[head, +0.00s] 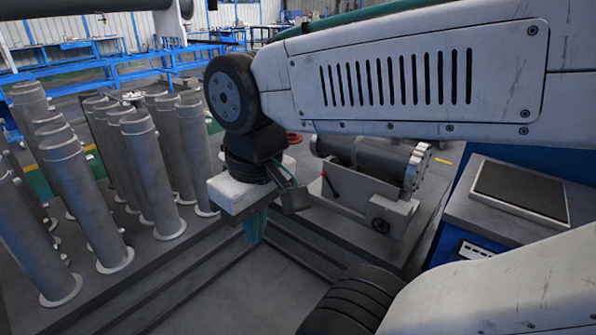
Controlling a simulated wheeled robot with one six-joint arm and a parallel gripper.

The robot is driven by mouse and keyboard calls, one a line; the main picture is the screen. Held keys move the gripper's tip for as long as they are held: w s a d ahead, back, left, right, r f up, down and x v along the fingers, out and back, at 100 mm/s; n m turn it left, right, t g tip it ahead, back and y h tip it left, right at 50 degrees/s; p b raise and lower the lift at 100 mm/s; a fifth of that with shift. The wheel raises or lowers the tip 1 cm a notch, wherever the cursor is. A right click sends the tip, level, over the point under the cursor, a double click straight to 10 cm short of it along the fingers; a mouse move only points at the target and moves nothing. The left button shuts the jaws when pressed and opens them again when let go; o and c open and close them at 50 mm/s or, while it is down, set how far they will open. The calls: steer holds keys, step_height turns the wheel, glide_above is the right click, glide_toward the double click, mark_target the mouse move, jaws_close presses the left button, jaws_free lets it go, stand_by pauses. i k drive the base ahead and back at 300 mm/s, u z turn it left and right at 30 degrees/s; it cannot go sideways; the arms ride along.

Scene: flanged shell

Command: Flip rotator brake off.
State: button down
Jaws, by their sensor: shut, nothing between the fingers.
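The rotator (393,213) is a grey cradle right of centre on a dark platform. A grey flanged shell (368,155) lies on its side on it, its toothed flange at the right end. A thin lever with a red upper part (327,183), which looks like the brake, leans at the rotator's left front. A dark round knob (381,225) sits on the near face. My gripper (254,238) hangs from a white block, left of the lever and apart from it in the picture. Its teal fingers point down and are shut and empty. My wrist hides part of the area behind it.
Several upright grey flanged tubes (85,190) stand on the left. A blue cabinet with a grey top and dark panel (521,187) stands at the right. Blue racks (120,60) line the back. The grey surface (230,285) below my gripper looks clear.

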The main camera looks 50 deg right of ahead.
mark_target(323, 174)
steer(key=z, duration=0.3)
steer(key=i, duration=0.9)
steer(key=z, duration=1.3)
steer(key=i, duration=0.65)
steer(key=z, duration=0.75)
